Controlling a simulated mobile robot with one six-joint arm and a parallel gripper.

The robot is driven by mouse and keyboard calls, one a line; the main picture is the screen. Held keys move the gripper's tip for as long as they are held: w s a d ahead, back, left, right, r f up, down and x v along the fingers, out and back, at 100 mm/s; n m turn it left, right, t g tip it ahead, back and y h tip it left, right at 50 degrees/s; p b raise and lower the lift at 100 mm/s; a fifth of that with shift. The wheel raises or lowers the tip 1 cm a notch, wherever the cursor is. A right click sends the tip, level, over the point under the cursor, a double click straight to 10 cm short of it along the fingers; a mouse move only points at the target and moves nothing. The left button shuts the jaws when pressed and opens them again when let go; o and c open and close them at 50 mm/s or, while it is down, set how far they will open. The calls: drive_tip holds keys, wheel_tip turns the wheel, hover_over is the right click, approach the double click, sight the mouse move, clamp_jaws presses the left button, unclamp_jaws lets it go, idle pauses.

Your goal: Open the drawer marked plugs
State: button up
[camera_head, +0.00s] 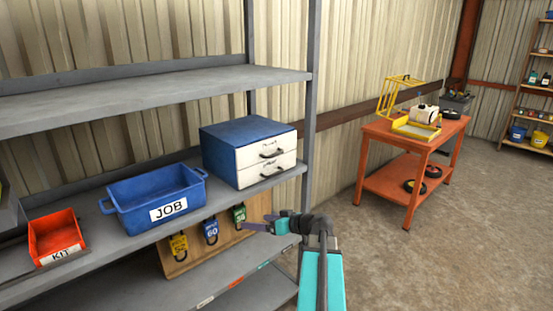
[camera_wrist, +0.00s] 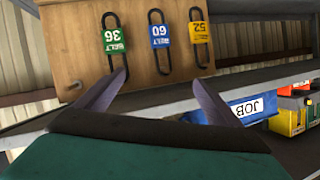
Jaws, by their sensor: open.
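A blue cabinet (camera_head: 235,134) with two stacked white drawers stands on the middle shelf. The upper drawer (camera_head: 268,149) and lower drawer (camera_head: 268,169) both look shut, each with a dark bar handle. The small writing on their fronts is too small to read, so I cannot tell which is marked plugs. My gripper (camera_head: 256,222) is open and empty, below and in front of the cabinet, apart from it. In the wrist view my gripper (camera_wrist: 158,92) faces a wooden board with tagged black loops; neither drawer front shows there.
The wooden board (camera_head: 198,255) hangs tags 52, 60 and 36 below the shelf edge. A blue JOB bin (camera_head: 150,190) and red KIT bin (camera_head: 57,232) stand left of the cabinet. An orange table (camera_head: 385,180) is further right. The floor (camera_head: 400,265) between is clear.

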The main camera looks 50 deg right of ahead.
sight(276, 154)
drive_tip(key=s+d+r+t+h, duration=0.1)
drive_tip(key=s+d+r, duration=0.2)
drive_tip(key=r, duration=0.3)
drive_tip(key=s+d+r+t+h, duration=0.1)
drive_tip(key=s+d+r, duration=0.2)
drive_tip(key=d+r, duration=0.3)
drive_tip(key=s+d+r+t+h+p, duration=0.1)
drive_tip(key=s+d+r+t, duration=0.1)
drive_tip(key=r, duration=0.5)
drive_tip(key=shift+s+d+r+n+h, duration=0.35)
drive_tip(key=shift+s+d, duration=0.3)
drive_tip(key=shift+d, duration=0.55)
drive_tip(key=shift+w, duration=0.1)
drive_tip(key=w+p, duration=0.1)
drive_tip(key=w, duration=0.3)
drive_tip(key=w+p, duration=0.2)
drive_tip(key=w, duration=0.2)
drive_tip(key=w+d+p, duration=0.1)
drive_tip(key=w, duration=0.3)
drive_tip(key=shift+r+p, duration=0.1)
drive_tip(key=shift+p, duration=0.3)
drive_tip(key=shift+w+p, duration=0.3)
drive_tip(key=shift+w, duration=0.55)
